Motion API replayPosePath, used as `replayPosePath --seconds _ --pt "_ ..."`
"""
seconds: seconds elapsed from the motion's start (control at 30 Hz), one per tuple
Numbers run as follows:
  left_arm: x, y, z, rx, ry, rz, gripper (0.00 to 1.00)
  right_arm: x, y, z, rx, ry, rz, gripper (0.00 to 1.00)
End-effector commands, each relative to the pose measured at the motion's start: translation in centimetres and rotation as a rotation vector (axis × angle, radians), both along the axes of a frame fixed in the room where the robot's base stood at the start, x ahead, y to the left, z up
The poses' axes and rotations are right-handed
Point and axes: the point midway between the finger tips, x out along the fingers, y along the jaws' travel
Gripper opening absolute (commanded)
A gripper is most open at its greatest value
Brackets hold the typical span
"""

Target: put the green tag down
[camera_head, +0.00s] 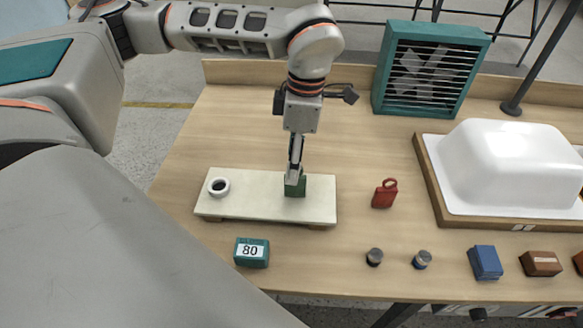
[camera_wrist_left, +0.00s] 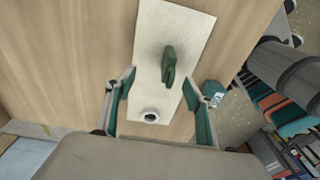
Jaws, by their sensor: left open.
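The green tag (camera_head: 297,188) is on the pale board (camera_head: 255,207), towards its right end, with my left gripper (camera_head: 294,172) directly above and close to it. In the left wrist view the green tag (camera_wrist_left: 168,66) rests on the pale board (camera_wrist_left: 176,22), beyond and between the spread teal fingers of my left gripper (camera_wrist_left: 158,90). The gripper is open and does not hold the tag. The head view partly hides the tag's top behind the fingers. My right gripper is not in view.
A white ring with a dark centre (camera_head: 219,187) sits on the board's left. A red tag (camera_head: 384,194) lies to the right, before a white tub shell (camera_head: 515,165). A teal box reading 80 (camera_head: 251,252) and small pucks (camera_head: 374,257) are in front. A teal fan (camera_head: 428,70) stands behind.

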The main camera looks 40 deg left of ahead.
Motion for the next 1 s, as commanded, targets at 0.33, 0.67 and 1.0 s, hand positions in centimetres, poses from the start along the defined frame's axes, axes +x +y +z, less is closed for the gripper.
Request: replayPosePath --seconds 0.33,0.67,1.0 --pt "0.7 -0.5 6.7 0.000 -0.004 0.001 0.54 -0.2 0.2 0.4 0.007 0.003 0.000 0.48" --pt "0.7 -0.5 8.4 -0.001 0.001 0.000 0.54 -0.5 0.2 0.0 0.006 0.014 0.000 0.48" --pt "0.8 -0.5 8.3 -0.001 0.001 0.000 0.54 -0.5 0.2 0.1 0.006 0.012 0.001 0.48"
